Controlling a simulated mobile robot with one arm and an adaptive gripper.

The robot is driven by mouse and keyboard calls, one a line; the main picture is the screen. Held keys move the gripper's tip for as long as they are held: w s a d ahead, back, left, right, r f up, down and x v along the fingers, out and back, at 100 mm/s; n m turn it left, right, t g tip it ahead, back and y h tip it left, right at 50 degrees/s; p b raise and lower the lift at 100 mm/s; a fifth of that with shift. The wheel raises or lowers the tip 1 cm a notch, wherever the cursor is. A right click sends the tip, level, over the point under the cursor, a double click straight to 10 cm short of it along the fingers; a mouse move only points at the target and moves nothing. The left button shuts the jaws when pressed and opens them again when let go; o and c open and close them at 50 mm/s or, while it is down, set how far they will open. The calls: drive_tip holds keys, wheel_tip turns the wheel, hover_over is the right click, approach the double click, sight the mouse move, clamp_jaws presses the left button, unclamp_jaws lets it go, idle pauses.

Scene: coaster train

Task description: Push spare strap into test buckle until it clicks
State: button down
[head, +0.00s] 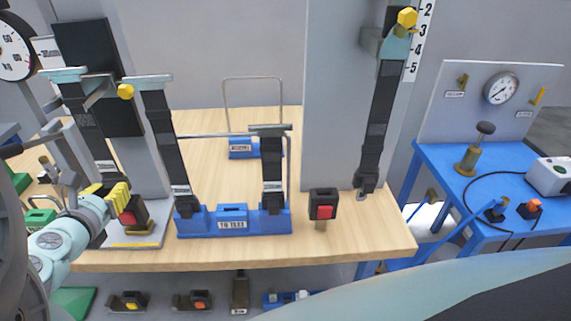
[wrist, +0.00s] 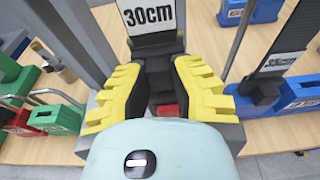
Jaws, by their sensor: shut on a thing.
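My gripper (head: 116,197), with yellow fingers, is at the left end of the bench. In the wrist view the gripper (wrist: 163,80) is closed around the dark lower end of a black strap (wrist: 150,42) with a white "30cm" label. That strap (head: 90,125) hangs from a post in the head view. A dark buckle with a red button (head: 128,217) stands on a pale plate right at the fingers. Its red part (wrist: 170,110) shows between the fingers in the wrist view. The fingers hide the strap's tip, so I cannot tell whether it is inside the buckle.
A blue rack (head: 232,228) with two more hanging straps stands to the right of my gripper. Another black buckle with a red button (head: 323,205) stands near the bench's front edge. A long strap (head: 375,125) hangs at the right post. A blue table (head: 450,195) is farther right.

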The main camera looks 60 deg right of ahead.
drive_tip(key=shift+f+b, duration=1.05)
drive_tip(key=shift+f, duration=0.1)
drive_tip(key=c, duration=0.9)
unclamp_jaws()
drive_tip(key=v, duration=1.2)
